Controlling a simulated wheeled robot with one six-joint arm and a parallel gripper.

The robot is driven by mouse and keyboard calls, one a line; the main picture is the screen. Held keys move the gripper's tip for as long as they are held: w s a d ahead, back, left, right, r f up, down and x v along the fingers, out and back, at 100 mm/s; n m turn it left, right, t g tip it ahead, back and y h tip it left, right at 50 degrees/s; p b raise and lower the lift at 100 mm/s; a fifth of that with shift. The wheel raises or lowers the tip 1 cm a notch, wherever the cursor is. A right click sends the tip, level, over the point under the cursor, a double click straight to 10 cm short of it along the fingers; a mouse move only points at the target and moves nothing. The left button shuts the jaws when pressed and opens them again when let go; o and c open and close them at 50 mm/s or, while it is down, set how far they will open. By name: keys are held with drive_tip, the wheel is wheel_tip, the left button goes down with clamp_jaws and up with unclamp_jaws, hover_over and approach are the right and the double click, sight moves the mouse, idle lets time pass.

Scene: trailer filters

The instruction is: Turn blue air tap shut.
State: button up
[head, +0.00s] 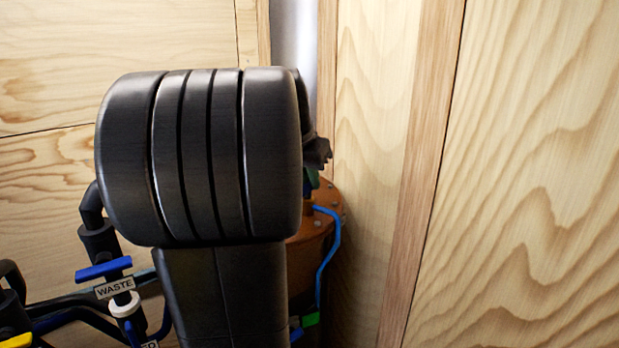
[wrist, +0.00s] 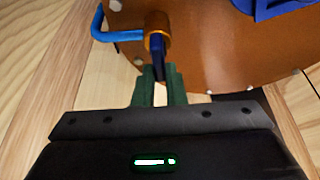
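The blue air tap (wrist: 158,58) shows in the wrist view as a dark blue lever below a brass-coloured round fitting (wrist: 157,36). A bright blue pipe (wrist: 112,36) runs left from this fitting. My gripper (wrist: 159,72) has its green fingers close on both sides of the lever's lower end and appears shut on it. The narrow gap between the fingers about matches the lever's width. In the head view my arm hides the tap, and only a bit of my gripper (head: 315,165) shows above the orange-brown tank.
The orange-brown tank (head: 328,222) with a bolted rim stands close to a wooden wall (head: 540,180) on the right. A blue pipe (head: 331,250) runs down its side. A blue-handled valve (head: 103,268) labelled WASTE and dark pipes lie at lower left.

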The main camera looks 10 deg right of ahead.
clamp_jaws()
drive_tip(key=m+g+p, duration=0.1)
drive_tip(key=m, duration=0.2)
drive_tip(key=m+g+h+p, duration=0.1)
drive_tip(key=m, duration=0.2)
drive_tip(key=shift+s+d, duration=0.15)
drive_tip(key=shift+s, duration=0.05)
drive_tip(key=m+g, duration=0.1)
drive_tip(key=m, duration=0.1)
drive_tip(key=m+g+p, duration=0.1)
drive_tip(key=m, duration=0.1)
drive_tip(key=shift+s+r+m, duration=0.1)
drive_tip(key=shift+s+m, duration=0.05)
drive_tip(key=shift+m, duration=0.25)
drive_tip(key=shift+s+m+g+p, duration=0.1)
drive_tip(key=shift+m+g+p, duration=0.45)
drive_tip(key=shift+m, duration=0.85)
drive_tip(key=o, duration=0.6)
unclamp_jaws()
